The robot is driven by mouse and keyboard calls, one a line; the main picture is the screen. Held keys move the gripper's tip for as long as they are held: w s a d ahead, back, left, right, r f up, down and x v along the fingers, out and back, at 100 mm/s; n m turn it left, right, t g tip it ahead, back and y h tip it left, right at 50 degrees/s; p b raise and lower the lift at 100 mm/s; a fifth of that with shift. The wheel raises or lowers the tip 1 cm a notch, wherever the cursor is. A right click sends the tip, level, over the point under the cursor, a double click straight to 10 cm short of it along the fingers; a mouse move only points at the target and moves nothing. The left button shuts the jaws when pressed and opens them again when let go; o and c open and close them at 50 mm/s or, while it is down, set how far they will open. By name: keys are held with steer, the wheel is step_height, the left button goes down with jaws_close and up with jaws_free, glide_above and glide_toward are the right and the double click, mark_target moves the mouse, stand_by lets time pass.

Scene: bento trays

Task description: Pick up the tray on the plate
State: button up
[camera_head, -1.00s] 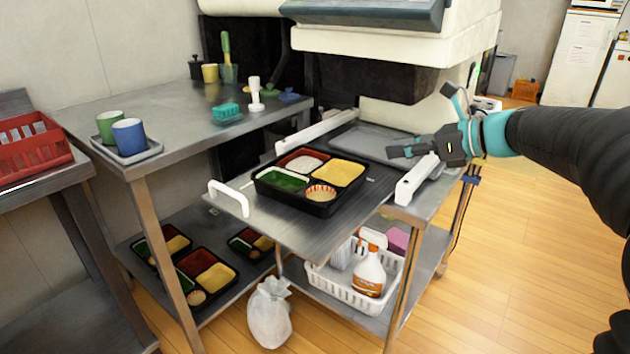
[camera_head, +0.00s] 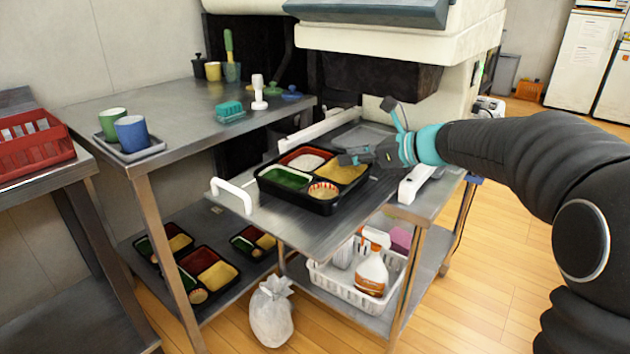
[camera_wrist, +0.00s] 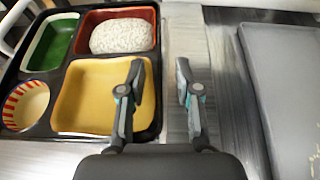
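A black bento tray (camera_head: 312,205) sits on the metal plate (camera_head: 262,222), which has a white handle at its front left. The tray has a green, a red, a yellow and a striped compartment, with white food in the red one. My gripper (camera_head: 350,158) is over the tray's right edge, beside the yellow compartment. The wrist view also shows the tray (camera_wrist: 68,68) at left. There my gripper (camera_wrist: 159,75) is open, one finger over the yellow compartment and the other over the bare metal to the right. Nothing is between the fingers except the tray's rim side.
A grey flat tray (camera_head: 362,138) lies behind on the same machine. A white rail (camera_head: 418,180) stands at right. The machine's white body (camera_head: 400,45) overhangs the back. A side table (camera_head: 190,118) with cups is at left. More trays lie on the shelf below.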

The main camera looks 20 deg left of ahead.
steer(key=shift+w+a+f, duration=0.15)
steer(key=shift+a+f, duration=0.05)
steer(key=shift+a, duration=0.15)
jaws_close()
steer(key=shift+r, duration=0.1)
